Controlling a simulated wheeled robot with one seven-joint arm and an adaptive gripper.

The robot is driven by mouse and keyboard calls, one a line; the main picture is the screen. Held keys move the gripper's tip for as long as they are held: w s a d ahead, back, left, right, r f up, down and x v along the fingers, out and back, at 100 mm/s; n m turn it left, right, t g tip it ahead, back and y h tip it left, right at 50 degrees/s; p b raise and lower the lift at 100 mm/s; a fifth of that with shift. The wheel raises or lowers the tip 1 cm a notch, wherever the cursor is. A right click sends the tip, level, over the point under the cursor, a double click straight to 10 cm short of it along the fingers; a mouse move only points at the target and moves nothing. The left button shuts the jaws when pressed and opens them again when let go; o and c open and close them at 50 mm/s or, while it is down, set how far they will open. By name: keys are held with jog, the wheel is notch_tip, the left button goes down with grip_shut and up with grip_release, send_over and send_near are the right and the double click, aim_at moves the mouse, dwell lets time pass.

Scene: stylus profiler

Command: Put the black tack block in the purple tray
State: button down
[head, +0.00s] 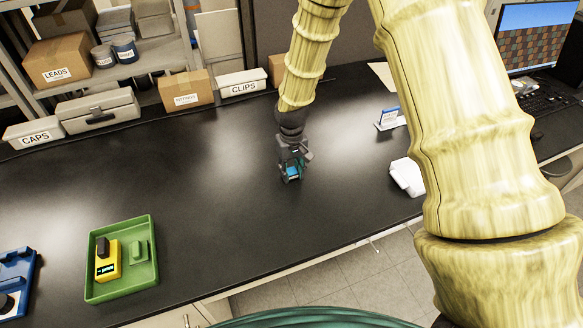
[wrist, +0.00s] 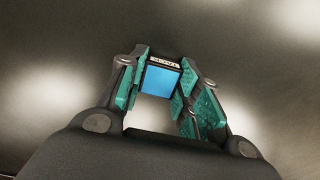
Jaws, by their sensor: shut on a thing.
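My gripper (head: 292,168) is over the middle of the black bench, its fingers shut on a small block (head: 293,173). In the wrist view the block (wrist: 162,80) sits between the teal finger pads of my gripper (wrist: 163,72). It shows a bright blue face and a white label strip whose small lettering looks like "TACK" upside down. Its other sides are hidden by the fingers, so I cannot tell whether its body is black. Whether it touches the bench is unclear. No purple tray is in view.
A green tray (head: 92,272) at front left holds a yellow block (head: 108,262) and a green block (head: 139,251). A blue object (head: 14,275) is cut off at the left edge. A white object (head: 407,176) lies right. Boxes line the back. The bench middle is clear.

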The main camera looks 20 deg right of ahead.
jog(key=shift+s, duration=0.1)
jog(key=shift+f, duration=0.1)
jog(key=c, duration=1)
grip_release()
jog(key=shift+c, duration=0.2)
jog(key=shift+r, duration=0.2)
